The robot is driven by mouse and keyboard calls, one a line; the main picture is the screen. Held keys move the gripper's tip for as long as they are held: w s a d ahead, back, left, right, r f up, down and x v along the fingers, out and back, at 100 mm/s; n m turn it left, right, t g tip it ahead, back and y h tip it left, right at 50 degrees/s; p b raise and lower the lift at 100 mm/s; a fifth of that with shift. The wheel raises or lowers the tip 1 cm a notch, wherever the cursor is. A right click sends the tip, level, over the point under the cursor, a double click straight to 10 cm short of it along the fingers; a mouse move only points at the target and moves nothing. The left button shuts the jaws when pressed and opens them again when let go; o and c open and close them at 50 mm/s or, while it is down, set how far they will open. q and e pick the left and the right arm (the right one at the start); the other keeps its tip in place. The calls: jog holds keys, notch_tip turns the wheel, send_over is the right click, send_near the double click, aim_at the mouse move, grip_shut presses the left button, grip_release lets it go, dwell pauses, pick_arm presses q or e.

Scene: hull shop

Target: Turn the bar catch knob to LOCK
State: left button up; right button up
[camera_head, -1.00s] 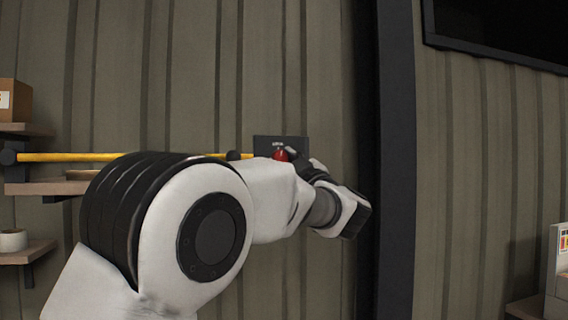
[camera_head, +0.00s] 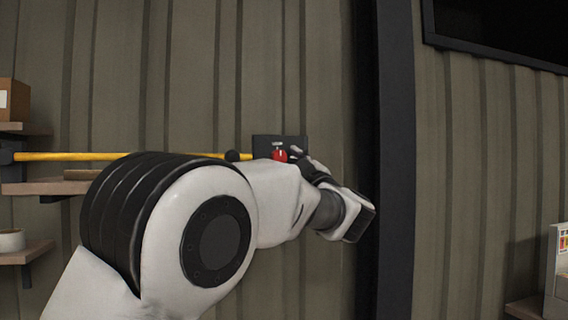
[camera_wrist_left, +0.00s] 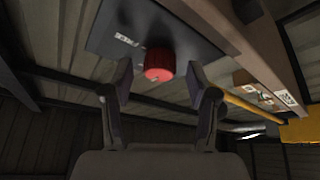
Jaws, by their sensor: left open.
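The red bar catch knob (camera_head: 279,155) sits on a dark plate (camera_head: 264,142) on the corrugated wall, at the right end of the yellow bar. My left gripper (camera_head: 296,153) is at the knob's right side in the head view. In the left wrist view the open fingers (camera_wrist_left: 158,85) stand on either side of the red knob (camera_wrist_left: 159,65), with gaps between them and it. The plate (camera_wrist_left: 150,30) carries a small white label (camera_wrist_left: 126,40), too small to read. The knob's pointing direction cannot be read clearly. My right gripper is not in view.
The yellow bar (camera_head: 120,156) runs left along the wall to shelves (camera_head: 40,188) with a cardboard box (camera_head: 14,100) and a white roll (camera_head: 11,240). A dark post (camera_head: 395,160) stands right of the plate. A dark screen (camera_head: 500,30) hangs at the upper right.

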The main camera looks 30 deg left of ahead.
pick_arm(q)
jog(key=v, duration=1.1)
jog(key=shift+f, duration=0.2)
jog(key=shift+w, duration=0.1)
